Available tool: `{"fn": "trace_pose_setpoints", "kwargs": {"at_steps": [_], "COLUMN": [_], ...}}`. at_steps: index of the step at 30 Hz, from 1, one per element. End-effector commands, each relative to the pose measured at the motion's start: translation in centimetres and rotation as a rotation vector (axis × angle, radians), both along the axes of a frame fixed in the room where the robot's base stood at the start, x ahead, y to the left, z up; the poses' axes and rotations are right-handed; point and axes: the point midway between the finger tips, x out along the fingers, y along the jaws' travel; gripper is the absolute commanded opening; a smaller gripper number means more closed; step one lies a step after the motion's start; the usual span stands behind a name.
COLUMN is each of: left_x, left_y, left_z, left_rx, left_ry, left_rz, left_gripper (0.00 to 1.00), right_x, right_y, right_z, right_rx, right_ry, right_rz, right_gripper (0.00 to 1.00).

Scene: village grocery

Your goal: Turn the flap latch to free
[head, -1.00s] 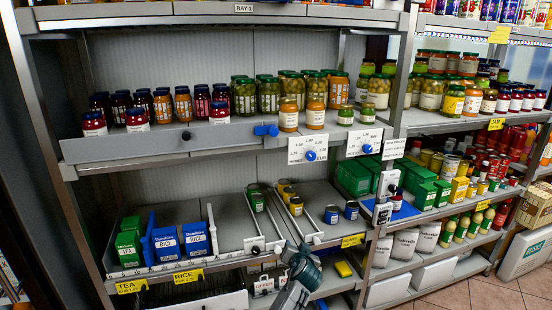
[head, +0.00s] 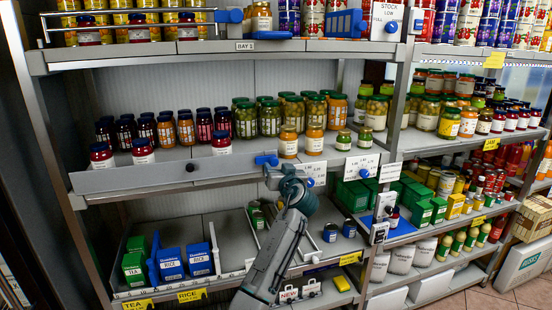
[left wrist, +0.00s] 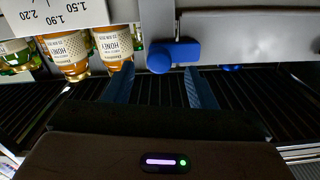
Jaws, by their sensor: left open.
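The blue flap latch (head: 266,160) sits at the right end of the grey flap (head: 205,170) along the front of the middle jar shelf. In the left wrist view the latch (left wrist: 176,54) shows a round end and a bar lying sideways towards the grey flap (left wrist: 250,40). My left gripper (head: 271,179) is just below the latch in the head view. Its two blue fingers (left wrist: 160,88) are spread in the left wrist view, with the latch beyond and between their tips; no contact shows. My right gripper is not in view.
Honey jars (left wrist: 115,45) and a price card (left wrist: 45,15) are close beside the latch in the left wrist view. In the head view, a price board (head: 313,173) with a blue knob is right of my gripper. Jars (head: 245,118) stand behind the flap.

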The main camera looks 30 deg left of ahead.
Motion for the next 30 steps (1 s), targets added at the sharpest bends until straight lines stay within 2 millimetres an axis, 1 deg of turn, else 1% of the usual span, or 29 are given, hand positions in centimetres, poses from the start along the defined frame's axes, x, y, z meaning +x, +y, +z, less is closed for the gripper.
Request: {"fn": "trace_pose_setpoints", "kwargs": {"at_steps": [1, 6, 16, 17, 21, 23, 24, 30], "left_x": [0.5, 1.5, 1.7, 1.7, 1.7, 1.7, 1.7, 1.7], "left_y": [0.6, 1.7, 2.0, 2.0, 2.0, 2.0, 2.0, 2.0], "left_z": [0.4, 0.1, -0.1, -0.1, -0.1, -0.1, -0.1, -0.1], "left_rx": [0.002, 0.001, 0.0, 0.0, 0.0, 0.0, 0.0, 0.007], "left_ry": [0.002, 0.001, 0.0, 0.0, 0.0, 0.0, 0.0, 0.008], "left_rz": [0.001, -0.001, -0.001, -0.001, -0.001, -0.001, -0.001, -0.001], "left_gripper": [0.51, 0.51, 0.51, 0.49, 0.21, 0.09, 0.06, 0.06], "right_x": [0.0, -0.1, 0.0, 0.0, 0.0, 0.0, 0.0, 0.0], "right_y": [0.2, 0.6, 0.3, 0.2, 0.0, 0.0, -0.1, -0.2], "right_z": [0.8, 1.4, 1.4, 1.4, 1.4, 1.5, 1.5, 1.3], "right_rx": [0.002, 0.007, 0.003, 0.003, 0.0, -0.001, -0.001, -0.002], "right_ry": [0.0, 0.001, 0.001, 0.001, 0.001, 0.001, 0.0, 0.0], "right_rz": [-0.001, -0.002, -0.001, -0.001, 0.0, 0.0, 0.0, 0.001], "right_gripper": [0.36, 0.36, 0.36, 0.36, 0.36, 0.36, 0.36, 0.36]}}
